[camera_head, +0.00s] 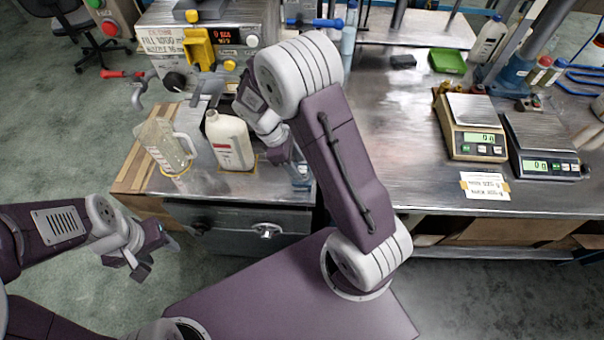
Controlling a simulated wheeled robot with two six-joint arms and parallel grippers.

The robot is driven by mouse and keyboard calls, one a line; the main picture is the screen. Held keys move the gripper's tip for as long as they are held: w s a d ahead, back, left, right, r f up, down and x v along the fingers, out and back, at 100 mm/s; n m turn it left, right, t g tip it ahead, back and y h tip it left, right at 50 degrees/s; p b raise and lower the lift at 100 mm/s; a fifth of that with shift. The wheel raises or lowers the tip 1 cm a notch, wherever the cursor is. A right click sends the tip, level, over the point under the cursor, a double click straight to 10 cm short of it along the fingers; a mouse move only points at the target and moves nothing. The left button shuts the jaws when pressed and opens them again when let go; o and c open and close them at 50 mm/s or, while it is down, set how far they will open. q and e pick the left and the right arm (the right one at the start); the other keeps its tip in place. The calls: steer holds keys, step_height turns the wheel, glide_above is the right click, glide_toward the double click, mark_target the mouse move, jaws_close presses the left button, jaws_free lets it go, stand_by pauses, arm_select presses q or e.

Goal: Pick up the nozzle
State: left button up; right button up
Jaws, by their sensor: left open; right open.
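The filling machine (229,42) stands at the back left of the bench, with a yellow part on its front and a grey spout-like nozzle (207,84) below it. A grey valve with a red handle (124,75) sticks out on its left. My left gripper (156,257) is open and empty, low over the floor in front of the bench's left end, well apart from the nozzle. My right gripper (299,176) is open and points down near the bench's front edge, right of the white jug. It is partly hidden by my own arm and apart from the nozzle.
A clear pitcher (164,147) and a white jug (230,141) stand on the bench below the machine. Two scales (475,128) (541,147) and a green tray (447,61) are on the right. The bench's middle is mostly clear.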

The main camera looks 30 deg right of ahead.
steer(key=x, duration=0.2)
steer(key=shift+d+f, duration=0.15)
steer(key=shift+f, duration=0.1)
jaws_close()
steer(key=shift+r, duration=0.1)
step_height(320, 180, up, 5)
steer(key=shift+f, duration=0.25)
steer(key=s+d+r, duration=0.2)
steer(key=s+r, duration=0.4)
steer(key=s, duration=0.5)
steer(key=shift+s+r, duration=0.2)
steer(key=shift+r, duration=0.05)
